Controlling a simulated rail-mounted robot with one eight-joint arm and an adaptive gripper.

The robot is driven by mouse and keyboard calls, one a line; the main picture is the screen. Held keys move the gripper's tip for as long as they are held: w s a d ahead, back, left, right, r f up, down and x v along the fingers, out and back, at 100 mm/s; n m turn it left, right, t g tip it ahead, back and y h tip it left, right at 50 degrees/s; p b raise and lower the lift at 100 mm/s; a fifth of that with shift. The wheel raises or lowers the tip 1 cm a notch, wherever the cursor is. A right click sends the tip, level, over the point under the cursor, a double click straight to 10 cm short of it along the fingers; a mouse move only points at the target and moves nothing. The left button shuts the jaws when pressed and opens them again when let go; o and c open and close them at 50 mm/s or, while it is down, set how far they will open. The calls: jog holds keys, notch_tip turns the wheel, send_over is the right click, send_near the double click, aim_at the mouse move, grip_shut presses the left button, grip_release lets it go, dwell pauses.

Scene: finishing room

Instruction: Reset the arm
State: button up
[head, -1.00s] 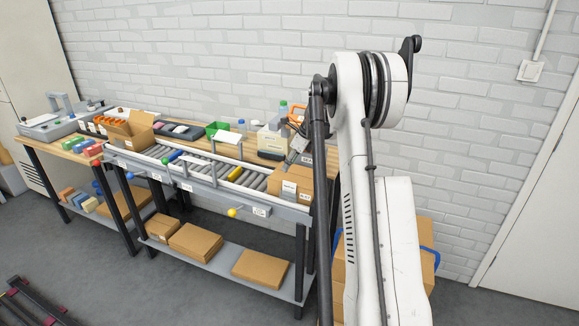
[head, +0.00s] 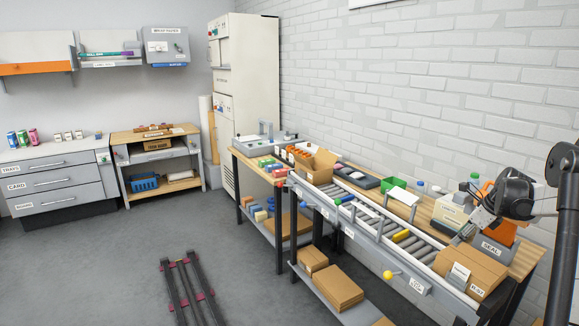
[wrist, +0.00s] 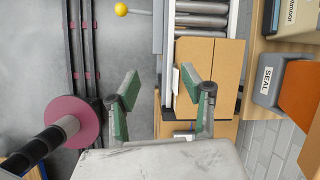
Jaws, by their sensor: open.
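The cardboard box (wrist: 228,62) lies beneath and to the right of the fingers. My arm comes in from the right edge of the head view, mostly cut off.
A grey SEAL bin (head: 492,246) stands on the bench just behind the box. Floor rails (head: 188,290) run at the lower left. The floor left of the bench is otherwise clear.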

jog(key=s+a+r+n+b, duration=0.1)
jog(key=s+a+r+n, duration=0.3)
jog(key=a, duration=0.4)
jog(key=s+a+r+n+h, duration=0.1)
jog(key=s+a+r+n, duration=0.35)
jog(key=a, duration=0.45)
jog(key=s+a+r+n+b, duration=0.1)
jog(key=s+a+r+n, duration=0.2)
jog(key=s+a+n, duration=0.35)
jog(key=s+a+f+n+t+b, duration=0.1)
jog(key=s+a+f+n, duration=0.2)
jog(key=s+a+n, duration=0.3)
jog(key=s+a+f+n+t+h, duration=0.1)
jog(key=s+a+f+n, duration=0.2)
jog(key=s+a+n, duration=0.4)
jog(key=shift+s+a+f+t+b, duration=0.3)
jog(key=shift+s+a, duration=1.4)
jog(key=shift+s, duration=2.05)
jog(key=shift+r, duration=0.1)
